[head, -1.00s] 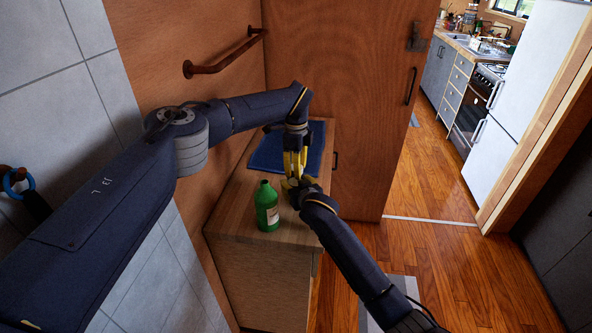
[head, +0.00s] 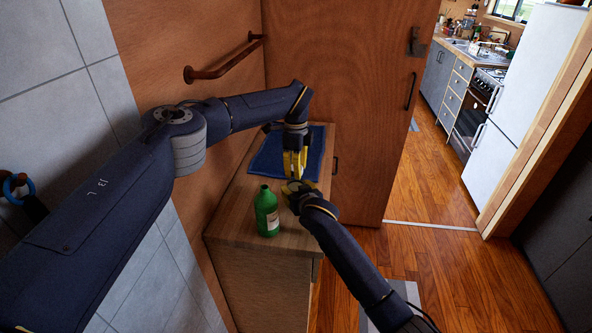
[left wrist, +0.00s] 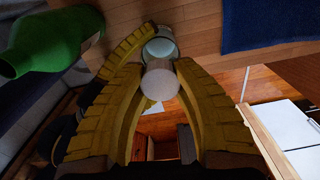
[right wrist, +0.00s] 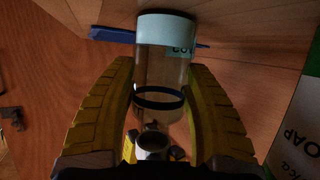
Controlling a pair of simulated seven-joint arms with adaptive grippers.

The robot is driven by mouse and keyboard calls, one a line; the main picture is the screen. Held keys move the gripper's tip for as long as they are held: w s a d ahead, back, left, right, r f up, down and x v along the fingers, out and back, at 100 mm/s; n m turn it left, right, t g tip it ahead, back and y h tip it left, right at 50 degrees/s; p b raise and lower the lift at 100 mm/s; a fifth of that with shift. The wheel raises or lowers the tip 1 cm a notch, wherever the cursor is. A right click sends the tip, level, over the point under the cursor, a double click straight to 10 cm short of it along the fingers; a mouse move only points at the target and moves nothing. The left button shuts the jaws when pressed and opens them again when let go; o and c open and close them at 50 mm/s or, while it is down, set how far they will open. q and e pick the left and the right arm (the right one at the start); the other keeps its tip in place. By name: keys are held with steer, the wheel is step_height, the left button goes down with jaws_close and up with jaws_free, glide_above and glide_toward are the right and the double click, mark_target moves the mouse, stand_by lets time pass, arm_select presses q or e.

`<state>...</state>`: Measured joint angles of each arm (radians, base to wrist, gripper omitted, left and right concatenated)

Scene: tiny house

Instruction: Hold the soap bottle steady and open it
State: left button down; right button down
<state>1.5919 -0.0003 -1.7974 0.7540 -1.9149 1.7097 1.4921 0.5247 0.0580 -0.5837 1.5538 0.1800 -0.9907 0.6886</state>
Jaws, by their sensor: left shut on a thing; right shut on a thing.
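My right gripper (right wrist: 160,75) is shut around the sides of a clear bottle (right wrist: 162,70) with a pale blue end and a dark band. My left gripper (head: 294,168) points down from above and is shut on the pale, cap-like end (left wrist: 161,79) of that bottle. In the head view the fingers hide this bottle, and my right gripper (head: 291,187) sits just below the left one. A green bottle (head: 267,211) stands upright on the cabinet.
The wooden cabinet top (head: 235,205) holds a folded blue cloth (head: 268,160) behind the grippers. A wall rail (head: 222,62) is at the left, and a wooden door (head: 350,100) stands behind. Open floor (head: 440,255) lies to the right.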

arm_select(q)
steer(key=shift+r, duration=1.9)
arm_select(e)
steer(key=shift+f, duration=0.1)
steer(key=shift+c, duration=2.4)
jaws_free()
